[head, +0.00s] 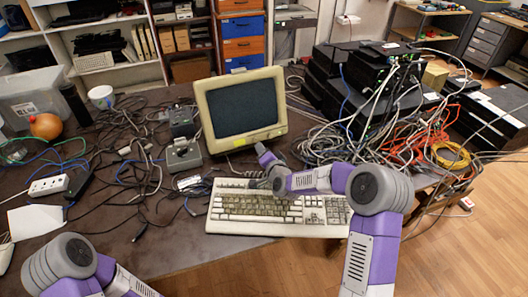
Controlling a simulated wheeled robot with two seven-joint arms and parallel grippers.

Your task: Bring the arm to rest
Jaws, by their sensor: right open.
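My right arm reaches in from the lower right, in purple, white and grey. Its far end, with my right gripper (262,151), is above the desk between the keyboard (240,208) and the beige monitor (242,106). The gripper is open, though small and seen from behind, and I see nothing held in it. The arm passes over the right part of the keyboard and hides some keys. I cannot tell whether the gripper touches anything. Part of my left arm shows at the lower left; its gripper is outside the picture.
Tangled cables and black network boxes (365,65) crowd the desk's right side. A joystick (183,155), a power strip (48,186), an orange ball (46,126) and a white cup (101,96) stand left. The desk front (170,245) is fairly clear. Shelves stand behind.

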